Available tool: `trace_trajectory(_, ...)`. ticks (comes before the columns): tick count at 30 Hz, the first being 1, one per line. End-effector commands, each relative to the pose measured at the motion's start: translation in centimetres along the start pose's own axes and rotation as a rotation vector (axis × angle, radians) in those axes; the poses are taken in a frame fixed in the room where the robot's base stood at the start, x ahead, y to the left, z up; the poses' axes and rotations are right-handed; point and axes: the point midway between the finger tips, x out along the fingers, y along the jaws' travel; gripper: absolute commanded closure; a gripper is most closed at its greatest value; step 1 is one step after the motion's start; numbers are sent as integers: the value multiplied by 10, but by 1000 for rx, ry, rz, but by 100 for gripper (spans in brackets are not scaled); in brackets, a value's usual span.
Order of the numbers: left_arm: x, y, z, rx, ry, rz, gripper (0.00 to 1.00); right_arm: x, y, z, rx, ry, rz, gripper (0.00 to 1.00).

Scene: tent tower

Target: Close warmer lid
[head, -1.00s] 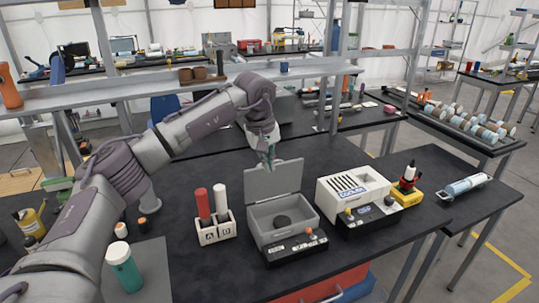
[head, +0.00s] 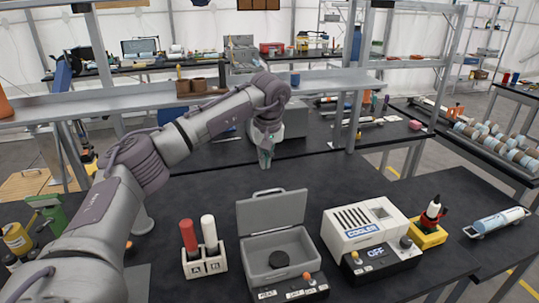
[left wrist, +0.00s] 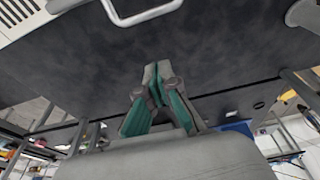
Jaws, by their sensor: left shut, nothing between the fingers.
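The warmer (head: 243,262) is a grey box on the black table, right of the tube rack. Its grey lid (head: 272,211) stands open, raised at the back edge. My right gripper is not in view.
A white rack (head: 205,264) with a red and a white tube stands left of the warmer. The white cooler (head: 362,228) stands close on its right. A shelf (head: 360,79) crosses behind my left arm. The table behind the lid is clear.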

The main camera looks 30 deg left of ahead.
Motion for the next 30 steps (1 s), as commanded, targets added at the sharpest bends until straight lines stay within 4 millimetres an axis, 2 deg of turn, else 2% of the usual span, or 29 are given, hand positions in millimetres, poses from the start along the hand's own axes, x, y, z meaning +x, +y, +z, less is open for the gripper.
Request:
trace_trajectory(4,32,-1,0,0,-5,-5,100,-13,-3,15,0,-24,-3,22)
trace_trajectory(9,66,-1,1,0,-4,-4,100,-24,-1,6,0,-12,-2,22)
trace_trajectory(11,57,0,11,5,-1,1,100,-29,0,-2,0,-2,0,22)
trace_trajectory(16,52,0,29,3,-1,0,100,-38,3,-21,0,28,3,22)
trace_trajectory(21,51,0,38,0,-1,0,100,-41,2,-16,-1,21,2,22)
trace_trajectory(30,52,0,38,0,-1,0,100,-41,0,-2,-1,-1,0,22)
